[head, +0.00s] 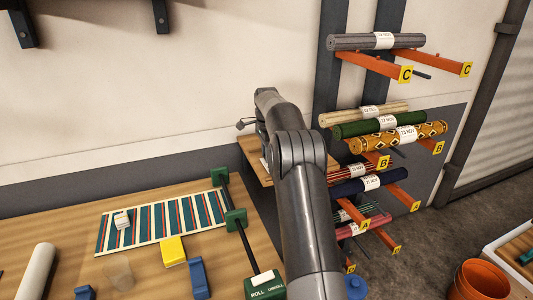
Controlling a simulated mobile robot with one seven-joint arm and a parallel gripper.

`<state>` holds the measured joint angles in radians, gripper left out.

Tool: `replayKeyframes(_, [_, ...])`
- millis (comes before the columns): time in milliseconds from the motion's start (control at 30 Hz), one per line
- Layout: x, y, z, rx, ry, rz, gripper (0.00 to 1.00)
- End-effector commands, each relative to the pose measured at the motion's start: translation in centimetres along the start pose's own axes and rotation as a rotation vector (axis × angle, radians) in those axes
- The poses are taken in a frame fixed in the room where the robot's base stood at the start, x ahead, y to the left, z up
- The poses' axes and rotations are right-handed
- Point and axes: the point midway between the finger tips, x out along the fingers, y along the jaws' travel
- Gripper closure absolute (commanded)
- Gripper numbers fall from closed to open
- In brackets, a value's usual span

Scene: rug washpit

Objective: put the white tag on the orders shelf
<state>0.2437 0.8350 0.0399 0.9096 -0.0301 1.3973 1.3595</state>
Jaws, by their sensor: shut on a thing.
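My arm reaches away from me, and its end with my gripper (246,124) is mostly hidden behind its own links. Only a small dark part shows at the left of the wrist, above a small wooden shelf (250,150) on the wall. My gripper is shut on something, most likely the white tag. A small pale patch, perhaps the white tag (264,162), shows at the arm's left edge, over the shelf. Whether it touches the shelf cannot be told. No label reading "orders" is legible.
A rack (330,100) with rolled, tagged rugs on orange arms marked A, B and C stands to the right. The wooden table (60,235) holds a striped rug (165,222), a white block, a yellow block (173,250) and a green-ended roller. An orange bucket (478,280) stands lower right.

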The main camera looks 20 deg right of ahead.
Motion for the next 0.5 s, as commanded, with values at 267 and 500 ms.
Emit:
replayKeyframes(267, [0.25, 0.00, 0.02, 0.000, 0.000, 0.000, 0.59])
replayKeyframes(500, [0.24, 0.00, 0.01, 0.000, 0.000, 0.000, 0.52])
